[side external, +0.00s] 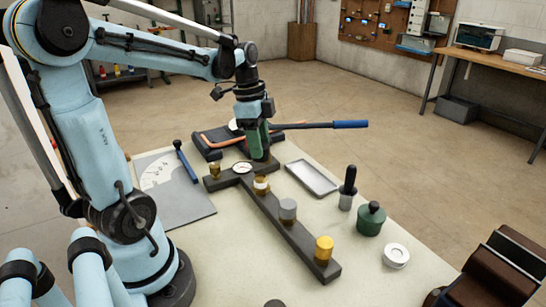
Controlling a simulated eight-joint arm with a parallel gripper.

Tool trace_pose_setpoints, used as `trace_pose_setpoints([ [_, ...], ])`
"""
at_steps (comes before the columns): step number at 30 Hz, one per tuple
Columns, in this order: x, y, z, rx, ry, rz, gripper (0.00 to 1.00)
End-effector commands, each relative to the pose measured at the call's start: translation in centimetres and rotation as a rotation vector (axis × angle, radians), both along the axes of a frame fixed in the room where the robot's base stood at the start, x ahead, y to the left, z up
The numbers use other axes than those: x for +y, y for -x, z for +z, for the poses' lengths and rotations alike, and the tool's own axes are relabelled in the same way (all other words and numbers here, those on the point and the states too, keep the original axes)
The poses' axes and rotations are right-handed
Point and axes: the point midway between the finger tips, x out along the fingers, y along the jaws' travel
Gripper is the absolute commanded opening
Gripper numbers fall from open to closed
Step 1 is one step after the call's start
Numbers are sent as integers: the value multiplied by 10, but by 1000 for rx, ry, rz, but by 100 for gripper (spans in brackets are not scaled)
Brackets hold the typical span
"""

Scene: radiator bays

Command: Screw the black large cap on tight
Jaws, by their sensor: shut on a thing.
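The dark T-shaped manifold (305,242) lies on the pale table, its crossbar at the far end and its long leg running toward the front right. My gripper (258,150) points down over the right end of the crossbar, its green fingers shut on a dark piece that looks like the black large cap (260,158). The fingers hide most of it, and I cannot tell how far it is seated. Along the manifold stand a brass fitting (215,171), a white-banded brass one (260,185), a grey cap (288,210) and a yellow cap (324,248). A round gauge (242,168) sits at the junction.
A grey tray (312,178), a black-handled tool (347,188), a green pot (371,219) and a white ring (396,256) stand right of the manifold. A blue-handled bar (335,125) lies behind my gripper. A board (195,208) lies left.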

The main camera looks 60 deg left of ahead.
Motion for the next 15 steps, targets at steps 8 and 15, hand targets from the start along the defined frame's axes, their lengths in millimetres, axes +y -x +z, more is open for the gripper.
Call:
trace_pose_setpoints([
  [8,1,2,-18,0,0,1,15],
  [15,1,1,-37,-1,-1,1,15],
])
